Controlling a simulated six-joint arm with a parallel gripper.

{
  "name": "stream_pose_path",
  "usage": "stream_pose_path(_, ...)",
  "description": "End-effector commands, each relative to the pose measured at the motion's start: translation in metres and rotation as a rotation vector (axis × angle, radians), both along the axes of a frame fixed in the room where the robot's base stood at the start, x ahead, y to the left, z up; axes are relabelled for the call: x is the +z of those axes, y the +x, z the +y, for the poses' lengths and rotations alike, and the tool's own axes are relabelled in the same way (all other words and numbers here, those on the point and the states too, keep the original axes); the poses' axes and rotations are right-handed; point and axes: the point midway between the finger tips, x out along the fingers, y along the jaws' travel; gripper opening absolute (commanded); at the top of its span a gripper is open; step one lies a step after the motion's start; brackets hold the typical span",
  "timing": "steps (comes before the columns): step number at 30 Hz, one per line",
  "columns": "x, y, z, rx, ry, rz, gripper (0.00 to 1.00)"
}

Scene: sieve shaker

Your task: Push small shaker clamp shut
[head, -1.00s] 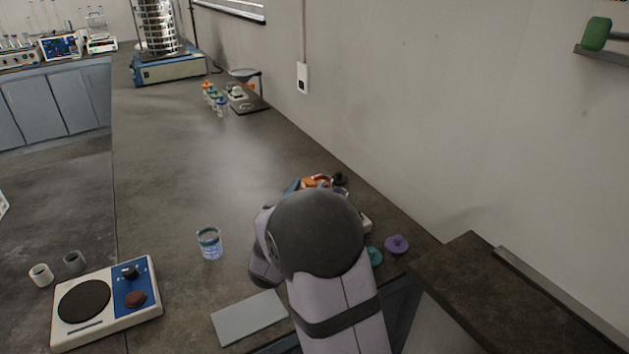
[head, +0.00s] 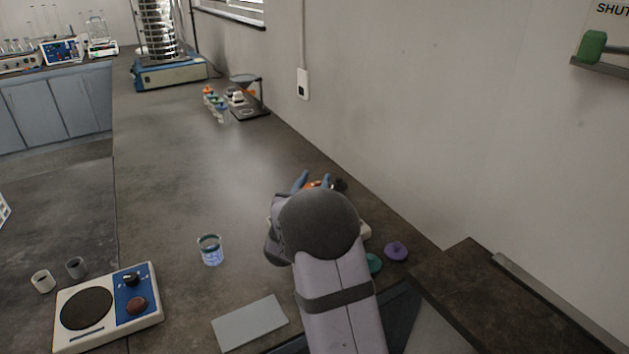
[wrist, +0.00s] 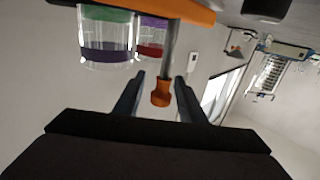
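The small shaker is mostly hidden behind my arm in the head view; a bit of its orange part (head: 316,184) shows beyond my wrist. In the wrist view, which is inverted, an orange bar (wrist: 190,10) crosses the top. A grey rod ending in an orange knob (wrist: 161,96) extends from it; this looks like the clamp lever. My gripper (wrist: 159,78) is open, with one blue-grey finger on each side of the rod and visible gaps. Whether the knob touches the gripper is unclear. Jars with green (wrist: 105,14) and purple (wrist: 153,22) caps sit by the bar.
A glass beaker (head: 210,250), a hotplate (head: 140,300) and a grey pad (head: 250,321) lie left of my arm. Purple (head: 396,251) and teal (head: 374,263) lids lie to its right. A large sieve shaker (head: 170,75) stands far back.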

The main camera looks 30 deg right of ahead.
Motion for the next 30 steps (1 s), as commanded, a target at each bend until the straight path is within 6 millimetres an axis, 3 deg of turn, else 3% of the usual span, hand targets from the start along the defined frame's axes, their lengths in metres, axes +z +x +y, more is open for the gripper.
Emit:
stream_pose_path(5, 0.000, 0.000, 0.000, 0.000, 0.000, 0.000, 0.34)
stream_pose_path(9, 0.000, 0.000, 0.000, 0.000, 0.000, 0.000, 0.01)
stream_pose_path(10, 0.000, 0.000, 0.000, 0.000, 0.000, 0.000, 0.00)
stream_pose_path(15, 0.000, 0.000, -0.003, -0.001, 0.000, -0.001, 0.00)
stream_pose_path(21, 0.000, -0.001, -0.027, -0.003, -0.001, -0.004, 0.00)
stream_pose_path(29, 0.001, 0.000, -0.029, -0.002, 0.000, -0.003, 0.00)
stream_pose_path(30, 0.001, 0.000, -0.029, -0.002, 0.000, -0.003, 0.23)
